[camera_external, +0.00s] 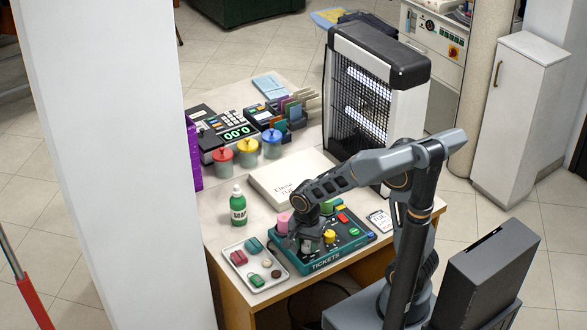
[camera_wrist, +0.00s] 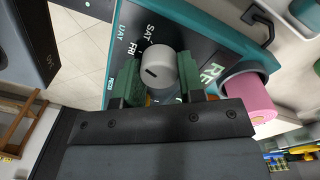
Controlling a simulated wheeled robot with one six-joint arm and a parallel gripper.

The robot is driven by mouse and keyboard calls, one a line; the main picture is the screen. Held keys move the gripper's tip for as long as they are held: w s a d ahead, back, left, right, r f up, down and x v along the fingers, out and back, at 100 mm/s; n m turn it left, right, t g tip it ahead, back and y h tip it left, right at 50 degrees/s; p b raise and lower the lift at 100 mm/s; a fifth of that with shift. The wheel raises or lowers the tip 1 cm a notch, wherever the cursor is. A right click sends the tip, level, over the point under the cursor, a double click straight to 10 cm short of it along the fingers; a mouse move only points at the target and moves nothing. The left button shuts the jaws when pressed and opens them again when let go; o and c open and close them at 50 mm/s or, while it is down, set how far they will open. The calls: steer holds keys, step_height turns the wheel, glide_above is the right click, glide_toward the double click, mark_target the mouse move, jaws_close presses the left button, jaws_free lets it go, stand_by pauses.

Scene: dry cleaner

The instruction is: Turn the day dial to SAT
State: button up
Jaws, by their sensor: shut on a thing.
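The grey round day dial (camera_wrist: 158,66) stands on the dark face of the teal TICKETS machine (camera_external: 312,269) in the wrist view. A short black mark shows on the left side of its cap. White SAT lettering (camera_wrist: 151,32) lies above the dial, with FRI lettering (camera_wrist: 132,47) to its upper left. Another label, partly hidden by a finger, sits lower left. My gripper (camera_wrist: 160,76) is shut on the dial, one green-padded finger on each side. In the external view my gripper (camera_external: 304,241) reaches down over the machine's left part and hides the dial.
A pink roll (camera_wrist: 250,95) is close to the right finger. A tray (camera_external: 270,283) of small items and a green soap bottle (camera_external: 238,207) are to the left. A white box (camera_external: 283,181) lies behind.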

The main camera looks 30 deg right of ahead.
mark_target(307, 243)
steer(key=shift+m, duration=1.5)
steer(key=o, duration=0.9)
steer(key=shift+r, duration=0.1)
steer(key=r, duration=0.7)
steer(key=r+p, duration=0.1)
steer(key=r, duration=0.5)
steer(key=shift+w+r+p, duration=0.2)
steer(key=shift+r+p, duration=0.1)
steer(key=shift+r, duration=0.05)
steer(key=shift+r, duration=0.1)
